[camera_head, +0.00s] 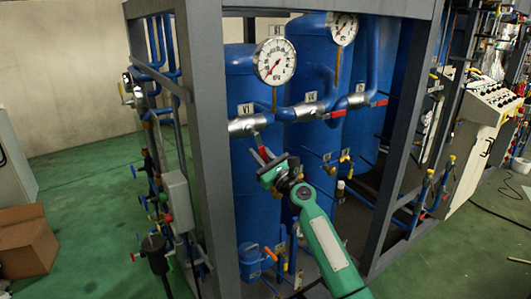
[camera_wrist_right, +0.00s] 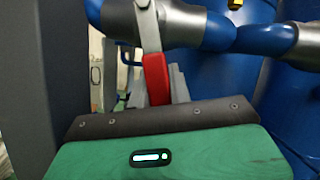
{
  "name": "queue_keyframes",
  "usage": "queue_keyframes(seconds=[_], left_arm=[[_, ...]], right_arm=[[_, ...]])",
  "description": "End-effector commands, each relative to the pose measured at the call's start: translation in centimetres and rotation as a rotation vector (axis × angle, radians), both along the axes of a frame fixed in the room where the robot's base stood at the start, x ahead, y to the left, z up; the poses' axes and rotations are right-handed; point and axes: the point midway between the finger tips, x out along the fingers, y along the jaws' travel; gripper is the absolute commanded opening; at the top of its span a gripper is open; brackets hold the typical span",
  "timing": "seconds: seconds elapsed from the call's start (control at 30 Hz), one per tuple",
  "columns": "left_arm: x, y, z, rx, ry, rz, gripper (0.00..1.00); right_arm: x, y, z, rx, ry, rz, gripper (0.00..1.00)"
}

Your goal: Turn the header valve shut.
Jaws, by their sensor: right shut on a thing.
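The header valve, labelled V1 (camera_head: 247,124), is a silver valve body on the blue header pipe. Its lever with a red grip (camera_head: 264,152) hangs downward from the body, across the pipe line. In the right wrist view the red grip (camera_wrist_right: 156,78) stands between the grey fingers, below a silver stem. My right gripper (camera_head: 268,166) is shut on this lever, below the valve body. The fingers partly hide the grip's lower end. My left gripper is not in view.
Two gauges (camera_head: 275,61) (camera_head: 343,28) sit above the header. Valve V4 (camera_head: 309,109) and another valve (camera_head: 358,100) are to the right, with red levers along the pipe. A grey frame post (camera_head: 207,130) stands close to the left. Blue tanks (camera_head: 254,205) stand behind.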

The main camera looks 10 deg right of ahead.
Motion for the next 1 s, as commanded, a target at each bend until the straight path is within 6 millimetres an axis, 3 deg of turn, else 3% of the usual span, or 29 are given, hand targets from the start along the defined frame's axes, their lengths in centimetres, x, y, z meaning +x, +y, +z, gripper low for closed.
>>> queue_keyframes(seconds=[0.43, 1.0], left_arm=[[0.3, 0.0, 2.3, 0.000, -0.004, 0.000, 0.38], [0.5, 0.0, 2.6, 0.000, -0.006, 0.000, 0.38]], right_arm=[[0.2, 1.7, 0.0, 0.234, 0.084, 0.003, 0.00], [0.1, 2.0, -0.2, 0.278, 0.100, 0.003, 0.00]])
